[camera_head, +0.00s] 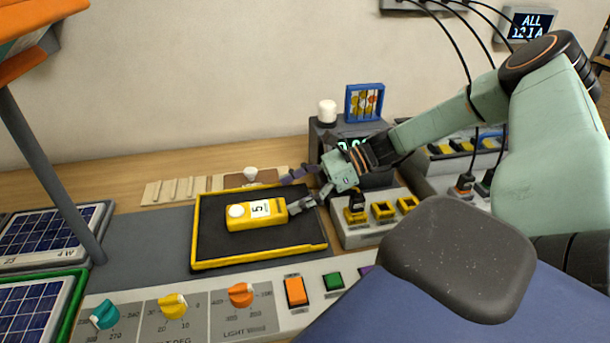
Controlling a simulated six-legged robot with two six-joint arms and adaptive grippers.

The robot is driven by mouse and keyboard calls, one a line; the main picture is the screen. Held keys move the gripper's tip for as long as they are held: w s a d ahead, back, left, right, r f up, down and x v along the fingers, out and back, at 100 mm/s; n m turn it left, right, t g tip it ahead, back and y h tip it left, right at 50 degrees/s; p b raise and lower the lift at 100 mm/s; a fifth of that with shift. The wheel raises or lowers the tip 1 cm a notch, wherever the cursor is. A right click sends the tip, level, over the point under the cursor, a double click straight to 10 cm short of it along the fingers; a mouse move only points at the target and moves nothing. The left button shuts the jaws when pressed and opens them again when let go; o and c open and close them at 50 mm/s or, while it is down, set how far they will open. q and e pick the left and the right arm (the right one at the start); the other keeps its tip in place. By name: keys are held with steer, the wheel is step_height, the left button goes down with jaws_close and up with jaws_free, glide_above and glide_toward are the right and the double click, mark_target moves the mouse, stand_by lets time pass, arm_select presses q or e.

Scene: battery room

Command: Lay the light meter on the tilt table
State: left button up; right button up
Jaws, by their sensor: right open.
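The light meter (250,214) is a yellow box with a white dome at its left end and a small display showing 5. It lies flat on the tilt table (205,251), a black plate with a yellow rim, near its middle. My right gripper (296,190) is open at the right end of the meter. One finger is close to the meter's right end; I cannot tell whether it touches. The other finger is over the table's back right edge. My left gripper is not in view.
A panel with a teal knob (104,314), a yellow knob (173,305), an orange knob (240,294) and buttons runs along the front. Solar panels (45,236) lie at the left beside a grey post (50,180). A grey socket box (372,232) stands right of the table.

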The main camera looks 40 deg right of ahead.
steer(key=shift+p+v, duration=0.8)
steer(key=shift+v, duration=0.7)
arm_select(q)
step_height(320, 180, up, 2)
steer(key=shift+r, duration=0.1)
